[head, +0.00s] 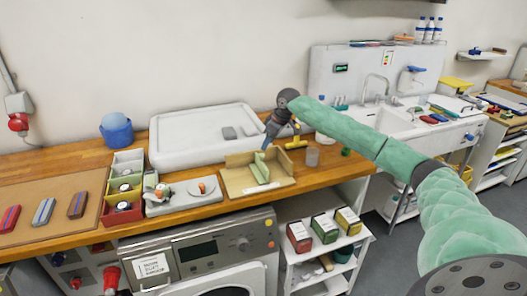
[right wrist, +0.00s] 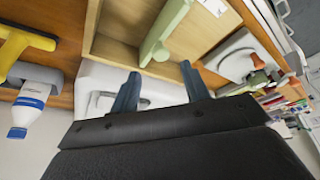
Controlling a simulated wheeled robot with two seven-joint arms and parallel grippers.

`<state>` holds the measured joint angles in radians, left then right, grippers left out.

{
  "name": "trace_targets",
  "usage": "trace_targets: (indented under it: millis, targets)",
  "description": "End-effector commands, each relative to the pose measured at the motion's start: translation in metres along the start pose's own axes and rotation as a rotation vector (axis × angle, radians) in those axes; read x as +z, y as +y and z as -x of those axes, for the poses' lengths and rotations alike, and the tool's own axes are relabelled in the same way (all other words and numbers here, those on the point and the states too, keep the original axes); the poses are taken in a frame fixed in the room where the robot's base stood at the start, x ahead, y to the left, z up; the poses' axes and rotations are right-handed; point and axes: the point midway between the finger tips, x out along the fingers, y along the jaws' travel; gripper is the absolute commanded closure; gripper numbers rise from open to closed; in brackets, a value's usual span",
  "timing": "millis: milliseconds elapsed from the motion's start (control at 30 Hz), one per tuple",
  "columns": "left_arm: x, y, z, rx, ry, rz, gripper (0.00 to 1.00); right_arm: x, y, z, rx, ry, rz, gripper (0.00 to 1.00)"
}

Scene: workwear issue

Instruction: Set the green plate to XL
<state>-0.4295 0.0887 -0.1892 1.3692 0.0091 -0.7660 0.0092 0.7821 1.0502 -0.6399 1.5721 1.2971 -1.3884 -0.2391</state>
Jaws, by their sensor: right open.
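The green plate (head: 262,168) stands upright as a divider in a shallow wooden box (head: 235,188) on the counter. In the right wrist view the green plate (right wrist: 165,32) runs up the picture from just beyond the fingertips, inside the wooden box (right wrist: 112,52). My right gripper (head: 267,146) is just behind the plate in the head view, pointing down. In the right wrist view its two fingers (right wrist: 160,80) are spread, with nothing held between them. I cannot read any size mark such as XL. My left gripper is out of view.
A large white tray (head: 190,150) lies behind the box.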

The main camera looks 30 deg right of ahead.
Motion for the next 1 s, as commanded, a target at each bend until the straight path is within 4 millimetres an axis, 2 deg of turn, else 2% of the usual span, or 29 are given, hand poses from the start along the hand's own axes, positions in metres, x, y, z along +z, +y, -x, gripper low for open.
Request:
trace_targets:
  millis: [400,600,867,1000]
  targets:
    - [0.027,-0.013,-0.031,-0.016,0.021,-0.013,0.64,-0.001,0.0,-0.049,0.001,-0.001,0.0,0.54]
    - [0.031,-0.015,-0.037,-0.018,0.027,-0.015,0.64,0.0,-0.001,-0.059,0.001,-0.001,0.001,0.54]
    - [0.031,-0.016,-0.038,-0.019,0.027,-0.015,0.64,0.0,-0.001,-0.06,0.002,-0.001,0.001,0.54]
    - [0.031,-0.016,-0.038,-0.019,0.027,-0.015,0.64,0.0,0.0,-0.06,0.002,-0.001,0.001,0.81]
